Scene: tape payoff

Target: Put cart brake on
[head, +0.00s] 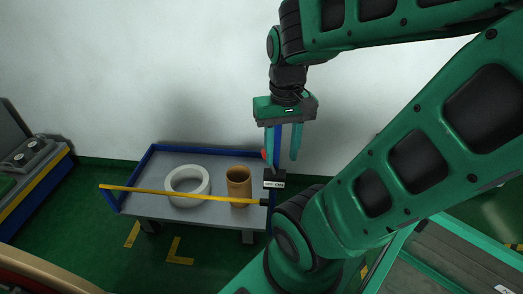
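The cart (150,207) is a low grey deck with blue rails against the white wall. At its right end is a black block with a small white label (274,184); its lettering is too small to read surely. A small red knob (264,154) shows just left of my gripper's left finger and may belong to the brake lever. My gripper (283,158) points down above the cart's right end, with its two green fingers apart. A blue upright shows by the left finger. I see nothing held. Whether a finger touches the knob or upright, I cannot tell.
A white tape roll (187,184) and a brown cardboard core (239,186) are on the deck. A yellow bar (170,194) crosses the cart's front. Yellow floor marks (180,254) lie in front. A bench (35,170) stands at left. My arm hides much of the right side.

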